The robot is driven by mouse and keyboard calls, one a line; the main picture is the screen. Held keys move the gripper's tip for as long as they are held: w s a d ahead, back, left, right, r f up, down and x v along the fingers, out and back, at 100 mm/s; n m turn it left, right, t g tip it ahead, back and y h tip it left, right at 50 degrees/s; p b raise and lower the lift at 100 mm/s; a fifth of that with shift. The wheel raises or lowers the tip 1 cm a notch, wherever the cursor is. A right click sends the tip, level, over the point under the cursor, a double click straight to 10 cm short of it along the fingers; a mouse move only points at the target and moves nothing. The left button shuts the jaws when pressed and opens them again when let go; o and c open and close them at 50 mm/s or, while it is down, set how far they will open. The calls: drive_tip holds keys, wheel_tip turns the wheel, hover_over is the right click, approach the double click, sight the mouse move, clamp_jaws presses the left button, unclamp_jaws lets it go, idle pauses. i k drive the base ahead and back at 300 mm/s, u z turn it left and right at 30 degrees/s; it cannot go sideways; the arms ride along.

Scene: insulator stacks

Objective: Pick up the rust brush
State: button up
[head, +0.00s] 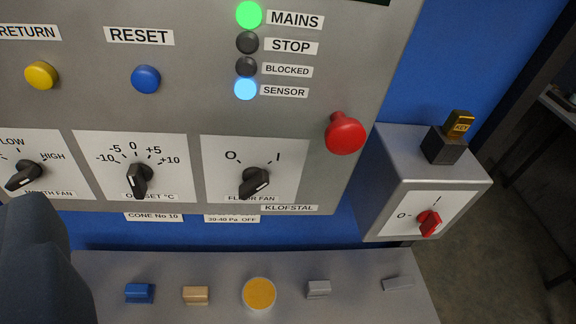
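I cannot make out a rust brush in the head view. Several small things stand in a row on the grey ledge (215,268): a blue block (139,293), a tan block (195,295), a round amber-topped piece (259,293), a grey block (318,289) and a flat grey bar (398,284). None of them shows bristles. A dark blue-grey rounded part of mine fills the lower left corner and covers the ledge's left end. The fingers of my gripper do not show, so nothing is seen held.
A grey control panel (200,110) with knobs, buttons and lamps stands above the ledge. A red mushroom button (345,134) sticks out at its right. A grey switch box (405,165) with a key block (445,146) stands right of it. Floor shows at far right.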

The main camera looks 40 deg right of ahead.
sight(314, 289)
drive_tip(key=z, duration=1)
drive_tip(key=k, duration=0.5)
drive_tip(key=z, duration=0.1)
drive_tip(key=i, duration=0.5)
drive_tip(key=u, duration=0.05)
